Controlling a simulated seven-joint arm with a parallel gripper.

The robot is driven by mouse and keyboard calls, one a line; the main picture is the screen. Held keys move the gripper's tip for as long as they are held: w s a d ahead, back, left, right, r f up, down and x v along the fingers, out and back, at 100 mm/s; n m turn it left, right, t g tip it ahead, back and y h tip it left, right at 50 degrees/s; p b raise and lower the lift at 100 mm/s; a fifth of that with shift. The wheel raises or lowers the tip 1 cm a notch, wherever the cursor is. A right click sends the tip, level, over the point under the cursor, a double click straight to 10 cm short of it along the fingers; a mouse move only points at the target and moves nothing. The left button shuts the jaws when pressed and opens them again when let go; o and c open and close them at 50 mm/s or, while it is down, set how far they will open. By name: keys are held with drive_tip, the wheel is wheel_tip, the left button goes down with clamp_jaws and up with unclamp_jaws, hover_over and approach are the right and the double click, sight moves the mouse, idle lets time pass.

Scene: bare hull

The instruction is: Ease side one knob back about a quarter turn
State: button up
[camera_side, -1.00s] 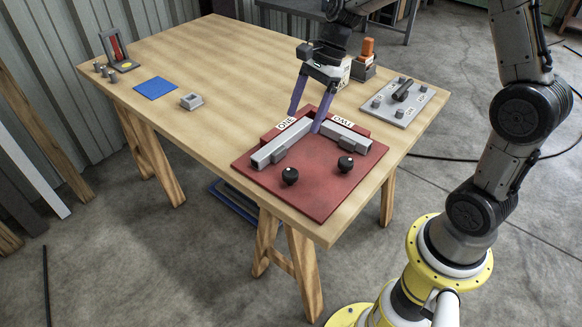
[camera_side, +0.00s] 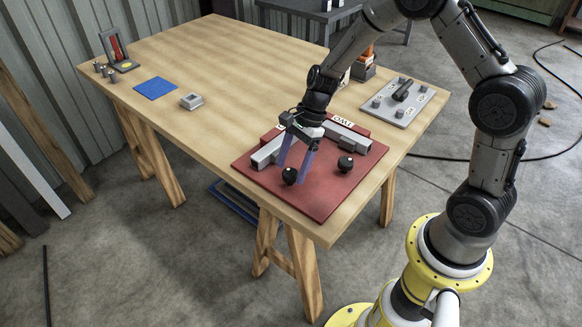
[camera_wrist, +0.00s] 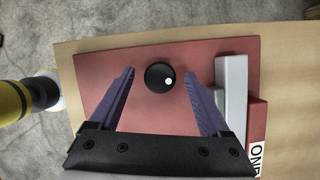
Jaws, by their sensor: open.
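The side one knob (camera_side: 289,176) is a round black knob with a white dot. It stands on the red board (camera_side: 325,207), near the grey bar on the side labelled ONE. In the wrist view the knob (camera_wrist: 160,77) shows from above, its white dot at the lower right. My gripper (camera_side: 292,177) is open, its purple fingers pointing down on either side of the knob. In the wrist view the fingers (camera_wrist: 160,72) are apart, with gaps between each finger and the knob. The second black knob (camera_side: 345,164) stands to the right, clear of the gripper.
A grey bar (camera_wrist: 231,95) runs close beside the right finger in the wrist view. The TWO bar (camera_side: 349,137) lies behind. A grey plate with a handle (camera_side: 398,103) is at the table's right. A blue square (camera_side: 155,88) and small grey block (camera_side: 191,101) lie left.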

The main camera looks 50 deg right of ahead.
drive_tip(key=shift+a+f, duration=0.2)
drive_tip(key=shift+f, duration=0.2)
clamp_jaws()
